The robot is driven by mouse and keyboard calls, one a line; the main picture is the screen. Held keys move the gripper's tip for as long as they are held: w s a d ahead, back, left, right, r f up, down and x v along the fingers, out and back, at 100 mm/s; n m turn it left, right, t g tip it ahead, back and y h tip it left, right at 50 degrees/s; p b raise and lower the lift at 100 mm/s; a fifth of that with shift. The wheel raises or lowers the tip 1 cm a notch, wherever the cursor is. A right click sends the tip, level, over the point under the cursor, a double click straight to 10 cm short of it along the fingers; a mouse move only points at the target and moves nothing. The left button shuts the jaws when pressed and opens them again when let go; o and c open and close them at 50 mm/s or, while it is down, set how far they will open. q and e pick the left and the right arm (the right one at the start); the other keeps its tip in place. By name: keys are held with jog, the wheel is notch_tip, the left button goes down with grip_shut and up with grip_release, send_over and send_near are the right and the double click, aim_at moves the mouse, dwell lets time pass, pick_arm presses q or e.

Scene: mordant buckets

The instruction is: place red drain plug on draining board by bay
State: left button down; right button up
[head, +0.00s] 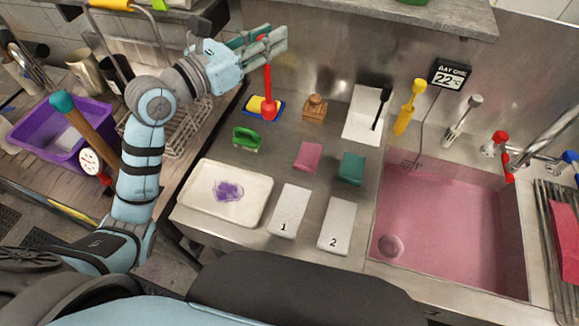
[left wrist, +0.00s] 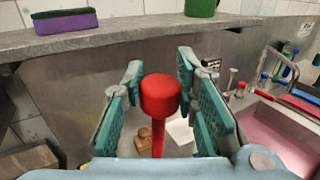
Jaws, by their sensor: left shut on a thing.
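The red drain plug (head: 268,82) is a long red rod with a wider lower end. It hangs upright from my left gripper (head: 268,42), which is shut on it. In the left wrist view its round red head (left wrist: 160,96) shows between the teal finger pads. In the head view its lower end overlaps the blue dish with the yellow sponge; I cannot tell whether it touches. The steel draining board (head: 275,155) lies left of the sink bay (head: 440,225), which holds pink liquid. My right gripper is not in view.
Several items stand on the board: a wooden block (head: 314,108), a green brush (head: 246,140), pink (head: 308,157) and teal (head: 351,168) blocks, a white tray (head: 253,212) and numbered cards. A yellow-handled tool (head: 409,106) stands behind. A shelf (head: 420,18) overhangs the back.

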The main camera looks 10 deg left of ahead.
pick_arm(q)
jog(key=shift+w+a+n, duration=0.1)
jog(key=shift+w+n, duration=0.35)
jog(key=shift+n, duration=0.05)
jog(key=b, duration=0.8)
send_over(270, 116)
jog(key=w, duration=0.2)
jog(key=f, duration=0.7)
jog(key=shift+s+a+f, duration=0.25)
jog(key=shift+a+f, duration=0.05)
jog(key=shift+f, duration=0.1)
notch_tip(270, 116, down, 12)
jog(key=b, duration=0.4)
jog(key=shift+r, duration=0.15)
jog(key=shift+f, duration=0.2)
jog(key=c, duration=1.3)
grip_release()
